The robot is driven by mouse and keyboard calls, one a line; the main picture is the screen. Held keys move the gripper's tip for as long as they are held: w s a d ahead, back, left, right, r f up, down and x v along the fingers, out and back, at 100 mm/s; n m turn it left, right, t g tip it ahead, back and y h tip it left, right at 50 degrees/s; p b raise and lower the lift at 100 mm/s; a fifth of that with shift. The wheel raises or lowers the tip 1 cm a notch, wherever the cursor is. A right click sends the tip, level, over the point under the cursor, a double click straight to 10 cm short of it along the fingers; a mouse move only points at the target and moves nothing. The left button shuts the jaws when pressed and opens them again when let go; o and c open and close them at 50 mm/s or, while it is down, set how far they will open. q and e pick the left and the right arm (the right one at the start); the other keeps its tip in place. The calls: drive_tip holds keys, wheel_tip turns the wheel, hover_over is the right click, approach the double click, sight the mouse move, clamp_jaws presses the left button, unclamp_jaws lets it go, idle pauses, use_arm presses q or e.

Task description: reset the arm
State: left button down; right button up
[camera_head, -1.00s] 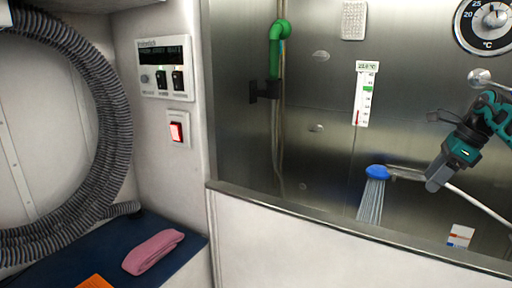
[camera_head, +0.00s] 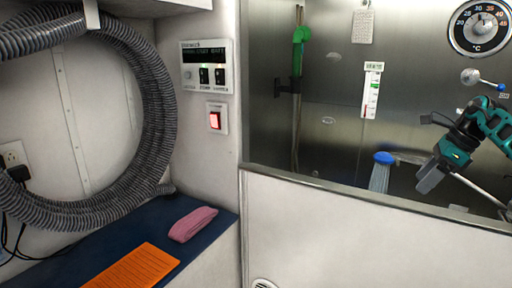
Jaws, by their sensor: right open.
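My right arm (camera_head: 489,122) comes in from the right edge, teal and dark grey. Its gripper (camera_head: 430,179) points down and left over the steel tub area, with its jaws apart and nothing visible between them. My left gripper is not in view.
A white tub wall (camera_head: 340,235) with a metal rim stands in front. On the left, a blue bench top (camera_head: 150,227) holds a pink folded cloth (camera_head: 193,224) and an orange slatted thing (camera_head: 134,268). A thick grey hose (camera_head: 158,95) hangs above. A control panel (camera_head: 207,67) is on the pillar.

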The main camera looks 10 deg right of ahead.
drive_tip(key=w+a+f+m+t+y, duration=0.1)
drive_tip(key=w+a+f+y, duration=0.1)
drive_tip(key=a+f, duration=0.5)
drive_tip(key=w+a+f+m+y, duration=0.1)
drive_tip(key=a+f+y, duration=0.2)
drive_tip(key=a, duration=0.8)
drive_tip(key=w+a+f+m+t+y, duration=0.1)
drive_tip(key=w+a+f+y, duration=0.1)
drive_tip(key=a+f, duration=0.5)
drive_tip(key=s+a+f+m+t+y, duration=0.1)
drive_tip(key=s+a+m+t+y, duration=0.25)
drive_tip(key=a+m, duration=0.6)
drive_tip(key=s+f+m+t+h, duration=0.1)
drive_tip(key=s+f+m+h, duration=0.5)
drive_tip(key=s+m, duration=0.7)
drive_tip(key=s+d+f+m+t+h, duration=0.1)
drive_tip(key=s+f+m+h, duration=0.5)
drive_tip(key=s+f+m, duration=0.3)
drive_tip(key=s+m, duration=0.4)
drive_tip(key=m, duration=0.5)
drive_tip(key=shift+s+f, duration=0.2)
drive_tip(key=shift+s, duration=0.15)
drive_tip(key=shift+c, duration=0.3)
